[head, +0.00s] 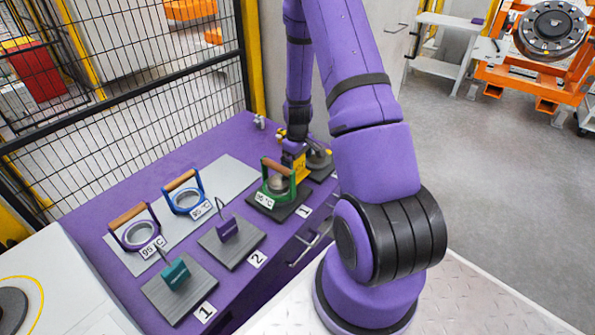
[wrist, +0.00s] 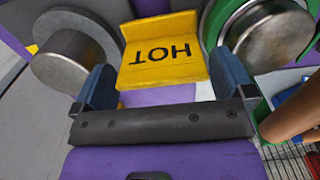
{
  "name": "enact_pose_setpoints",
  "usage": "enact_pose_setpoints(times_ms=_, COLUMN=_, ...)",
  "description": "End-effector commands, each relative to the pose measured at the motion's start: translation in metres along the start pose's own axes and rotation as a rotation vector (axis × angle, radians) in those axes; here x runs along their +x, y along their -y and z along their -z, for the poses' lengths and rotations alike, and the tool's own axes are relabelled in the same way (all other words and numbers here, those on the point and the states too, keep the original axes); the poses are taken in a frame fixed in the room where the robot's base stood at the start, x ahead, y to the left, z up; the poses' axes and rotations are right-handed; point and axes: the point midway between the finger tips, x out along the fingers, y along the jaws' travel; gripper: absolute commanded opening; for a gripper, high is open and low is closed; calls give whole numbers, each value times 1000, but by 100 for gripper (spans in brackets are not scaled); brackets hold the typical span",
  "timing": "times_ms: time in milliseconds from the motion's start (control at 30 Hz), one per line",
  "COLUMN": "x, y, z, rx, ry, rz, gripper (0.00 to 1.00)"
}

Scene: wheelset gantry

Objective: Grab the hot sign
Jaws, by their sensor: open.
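The yellow hot sign (wrist: 163,52) stands just ahead of my gripper (wrist: 164,80) in the wrist view, its black lettering upside down. The two blue fingers are apart, one on each side of the sign's near edge. I cannot tell whether they touch it. In the head view the hot sign (head: 299,167) shows as a small yellow patch on the purple bench, partly hidden under my arm's end. It sits between a green-framed ring and a grey metal part.
The green-framed ring (head: 280,184) with a wooden handle is close by the sign; its handle (wrist: 292,108) is right of my gripper. A metal cylinder (wrist: 78,62) stands left. Wire fence stands behind.

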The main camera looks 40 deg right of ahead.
Motion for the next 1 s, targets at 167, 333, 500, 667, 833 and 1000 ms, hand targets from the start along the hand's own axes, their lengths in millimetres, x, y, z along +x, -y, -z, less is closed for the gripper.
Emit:
enact_pose_setpoints(times_ms=167, x=7, y=0, z=0, rx=-1, ry=-1, rz=-1, gripper=100)
enact_pose_setpoints(times_ms=333, x=7, y=0, z=0, rx=0, ry=-1, rz=-1, gripper=100)
enact_pose_setpoints(times_ms=500, x=7, y=0, z=0, rx=0, ry=-1, rz=-1, gripper=66)
enact_pose_setpoints(times_ms=667, x=6, y=0, z=0, rx=0, ry=-1, rz=-1, gripper=66)
enact_pose_setpoints(times_ms=833, x=4, y=0, z=0, rx=0, ry=-1, rz=-1, gripper=66)
enact_pose_setpoints(times_ms=1000, x=-9, y=-1, z=1, rx=0, ry=-3, rz=-2, gripper=66)
